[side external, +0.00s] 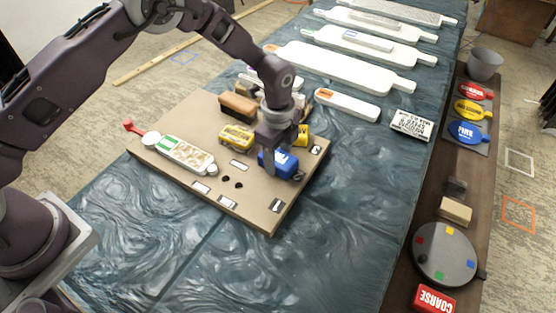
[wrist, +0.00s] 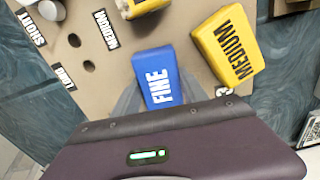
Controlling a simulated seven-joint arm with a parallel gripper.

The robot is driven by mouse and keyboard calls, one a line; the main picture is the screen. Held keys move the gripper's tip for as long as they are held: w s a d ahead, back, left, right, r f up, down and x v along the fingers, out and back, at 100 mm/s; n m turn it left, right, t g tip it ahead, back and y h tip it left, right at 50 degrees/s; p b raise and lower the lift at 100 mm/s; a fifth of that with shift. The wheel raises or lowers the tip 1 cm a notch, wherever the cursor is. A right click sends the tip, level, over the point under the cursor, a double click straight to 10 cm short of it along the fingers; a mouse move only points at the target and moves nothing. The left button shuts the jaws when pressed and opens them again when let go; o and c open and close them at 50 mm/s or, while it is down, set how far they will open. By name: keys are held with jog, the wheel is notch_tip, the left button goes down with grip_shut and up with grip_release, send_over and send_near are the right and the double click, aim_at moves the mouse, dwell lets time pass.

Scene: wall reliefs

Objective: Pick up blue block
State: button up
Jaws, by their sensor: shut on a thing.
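The blue block (side external: 283,165), a box marked "FINE", is at the right part of the brown board (side external: 253,208). My gripper (side external: 270,168) is over the board and shut on the blue block. In the wrist view the blue block (wrist: 158,78) extends up from the gripper body, with a blurred grey finger at each side. Its near end is hidden by the gripper. I cannot tell whether it touches the board.
A yellow "MEDIUM" block (wrist: 224,45) lies close to the right of the blue block. Another yellow block (side external: 237,137) and a brown block (side external: 239,106) stand further left. White paddles (side external: 345,67) lie behind. The blue-green table in front of the board is clear.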

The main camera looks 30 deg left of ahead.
aim_at(278, 156)
notch_tip(278, 156, up, 10)
dwell(0.5)
